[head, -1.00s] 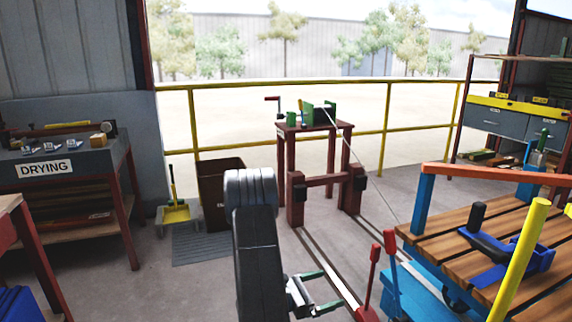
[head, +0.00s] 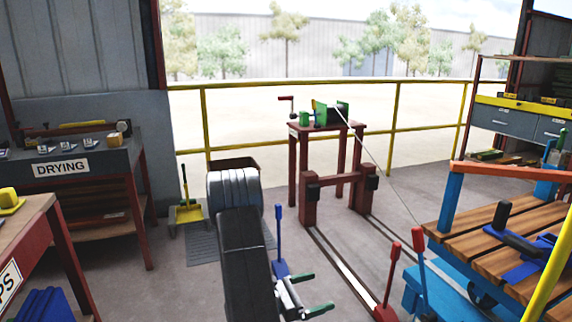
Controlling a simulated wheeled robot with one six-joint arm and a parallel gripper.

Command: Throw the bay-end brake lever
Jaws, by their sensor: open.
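Several upright levers stand near the floor rails. A red lever (head: 390,268) is at the lower right beside the rail. A lever with a red grip and blue shaft (head: 421,272) stands just right of it, by the blue cart. A blue lever (head: 279,240) stands left of the rails, just behind my gripper in the picture. No label shows which is the bay-end brake lever. My gripper (head: 322,291) is open and empty, with green-tipped fingers pointing right, between the blue lever and the red lever. My arm hides part of the floor around the blue lever's base.
The blue cart with a slatted wooden deck (head: 500,238) fills the lower right. A red winch stand (head: 311,190) with a cable stands at the rails' far end. The drying bench (head: 100,160) is at left. A yellow railing (head: 430,127) runs behind.

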